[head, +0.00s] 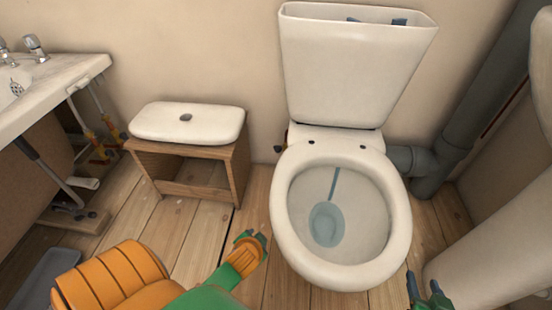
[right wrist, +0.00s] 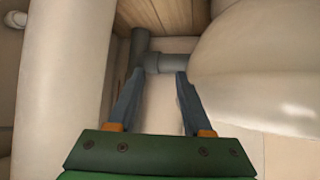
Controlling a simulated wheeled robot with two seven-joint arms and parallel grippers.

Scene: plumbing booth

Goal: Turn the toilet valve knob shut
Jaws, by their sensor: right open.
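The toilet (head: 358,75) stands against the back wall, with its seat up front and its lidless tank behind. A small dark fitting (head: 278,148) shows low by the wall, just left of the toilet's back; it is too small to tell whether it is the valve knob. My right gripper (head: 424,285) is low at the right of the bowl. In the right wrist view (right wrist: 160,76) its fingers are apart with nothing between them. My left gripper (head: 251,238) is in front of the bowl's left side, apart from the fitting; its jaw opening is unclear.
A wooden stool (head: 240,172) with a white lid (head: 187,122) on top stands left of the toilet. A sink (head: 60,82) is at the far left. A grey pipe (head: 465,125) and a pale column (head: 480,250) bound the right side.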

